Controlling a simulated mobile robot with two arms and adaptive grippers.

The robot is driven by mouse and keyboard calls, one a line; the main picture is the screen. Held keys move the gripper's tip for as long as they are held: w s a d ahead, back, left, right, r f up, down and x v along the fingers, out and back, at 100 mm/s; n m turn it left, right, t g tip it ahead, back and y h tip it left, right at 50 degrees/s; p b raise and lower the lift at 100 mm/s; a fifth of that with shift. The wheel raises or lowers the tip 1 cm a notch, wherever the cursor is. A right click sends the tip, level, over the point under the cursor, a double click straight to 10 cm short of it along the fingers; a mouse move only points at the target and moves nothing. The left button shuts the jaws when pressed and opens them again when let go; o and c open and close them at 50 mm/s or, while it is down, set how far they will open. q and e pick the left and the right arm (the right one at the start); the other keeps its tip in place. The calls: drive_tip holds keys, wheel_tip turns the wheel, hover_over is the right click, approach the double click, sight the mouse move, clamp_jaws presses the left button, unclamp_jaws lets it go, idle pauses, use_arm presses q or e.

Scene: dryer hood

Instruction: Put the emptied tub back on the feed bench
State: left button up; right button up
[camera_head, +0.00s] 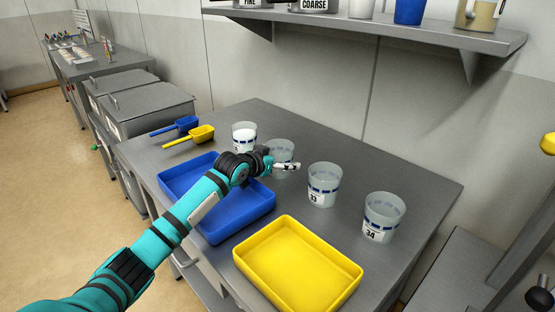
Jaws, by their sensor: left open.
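Several clear tubs with blue bands stand upright in a row on the grey metal bench (410,180). The leftmost tub (244,135) holds something white. The second tub (281,149) looks empty and is partly hidden by my left gripper (291,167). My left gripper is open, with its fingers at the lower front of that tub; I cannot tell whether they touch it. The tub marked 33 (323,186) and the tub marked 34 (383,217) stand to the right and look empty. My right gripper is out of view.
A blue tray (248,222) lies partly under my left arm, with a yellow tray (297,266) to its right. A blue scoop (185,124) and yellow scoop (202,134) lie at the left. A shelf (400,30) overhangs the back. The bench's right end is clear.

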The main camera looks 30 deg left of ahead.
use_arm(q)
drive_tip(key=shift+s, duration=0.1)
drive_tip(key=v, duration=1.2)
drive_tip(key=shift+r, duration=0.1)
